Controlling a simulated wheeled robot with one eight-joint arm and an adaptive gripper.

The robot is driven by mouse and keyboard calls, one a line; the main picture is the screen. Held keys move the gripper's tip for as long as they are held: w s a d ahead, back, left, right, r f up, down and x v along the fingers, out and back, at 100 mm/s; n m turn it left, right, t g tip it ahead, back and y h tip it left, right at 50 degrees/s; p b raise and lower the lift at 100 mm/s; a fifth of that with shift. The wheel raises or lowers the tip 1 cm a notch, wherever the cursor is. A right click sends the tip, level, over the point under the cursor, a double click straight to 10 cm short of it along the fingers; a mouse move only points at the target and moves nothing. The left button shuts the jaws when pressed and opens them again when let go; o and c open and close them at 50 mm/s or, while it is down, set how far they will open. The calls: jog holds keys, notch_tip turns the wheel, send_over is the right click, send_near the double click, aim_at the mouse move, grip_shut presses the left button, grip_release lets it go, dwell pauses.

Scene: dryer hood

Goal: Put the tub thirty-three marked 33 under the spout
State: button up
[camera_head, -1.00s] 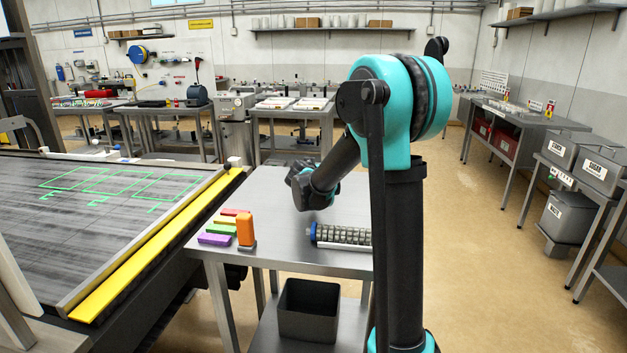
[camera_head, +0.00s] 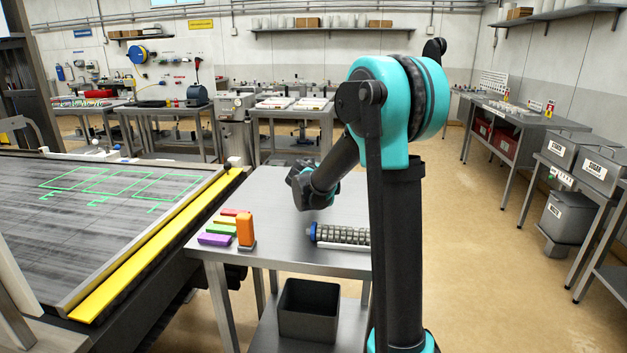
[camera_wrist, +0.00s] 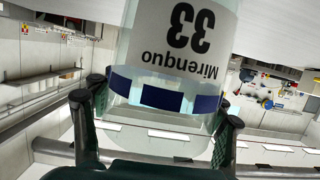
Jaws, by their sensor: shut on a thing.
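The tub (camera_wrist: 165,72) is a clear container with a white label reading "33" and "Mirenquo", upside down in the wrist view. A dark blue band runs across it. My gripper (camera_wrist: 160,98) is shut on the tub, with a dark finger on each side. The tub's far end is cut off by the top edge of the wrist view. In the head view my arm shows, but I cannot make out the gripper or the tub. I cannot pick out the spout in either view.
A metal table (camera_head: 281,215) stands beside my arm, with coloured blocks (camera_head: 217,238) and a ridged roller (camera_head: 342,235) on it. A dark bin (camera_head: 308,309) is below. A dark bed with a yellow edge (camera_head: 155,245) lies left. Open floor (camera_head: 470,235) is right.

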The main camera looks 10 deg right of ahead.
jog(key=shift+c, duration=0.6)
jog(key=shift+r, duration=0.1)
jog(key=shift+r, duration=0.2)
notch_tip(320, 180, up, 20)
jog(key=shift+f, duration=0.25)
jog(key=shift+d, duration=0.1)
